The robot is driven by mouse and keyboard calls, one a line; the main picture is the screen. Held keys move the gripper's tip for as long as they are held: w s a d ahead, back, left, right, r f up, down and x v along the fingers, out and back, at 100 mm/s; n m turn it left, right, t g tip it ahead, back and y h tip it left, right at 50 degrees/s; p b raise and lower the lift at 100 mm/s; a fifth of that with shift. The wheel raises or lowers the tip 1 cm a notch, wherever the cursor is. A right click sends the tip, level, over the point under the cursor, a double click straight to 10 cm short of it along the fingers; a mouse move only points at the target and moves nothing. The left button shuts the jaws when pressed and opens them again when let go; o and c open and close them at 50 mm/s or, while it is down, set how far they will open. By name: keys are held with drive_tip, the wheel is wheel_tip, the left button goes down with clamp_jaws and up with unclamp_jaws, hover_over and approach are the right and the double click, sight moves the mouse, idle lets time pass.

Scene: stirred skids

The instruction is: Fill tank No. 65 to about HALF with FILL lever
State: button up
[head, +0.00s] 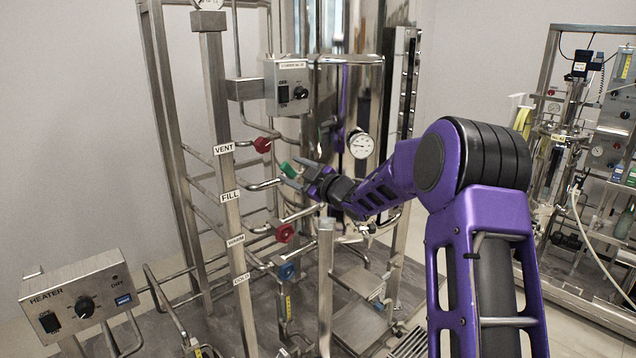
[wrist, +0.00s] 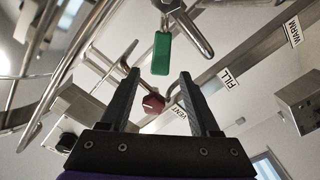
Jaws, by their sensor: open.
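The green lever handle (head: 289,169) is on the piping near the FILL label (head: 230,196). In the wrist view the green handle (wrist: 161,54) hangs just beyond my fingertips, in line with the gap between them and apart from both. My gripper (head: 298,174) is open and empty; its two fingers also show in the wrist view (wrist: 160,82). A shiny steel tank (head: 310,40) stands behind the piping. I cannot read the number 65 on it, and the liquid level cannot be told from these frames.
A red VENT knob (head: 262,145) is above the green handle, and another red knob (head: 284,233) and a blue knob (head: 287,271) are below. A control box (head: 287,85), a dial (head: 361,144) and a HEATER box (head: 78,301) stand nearby. Steel pipes crowd my gripper.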

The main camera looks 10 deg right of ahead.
drive_tip(key=v, duration=1)
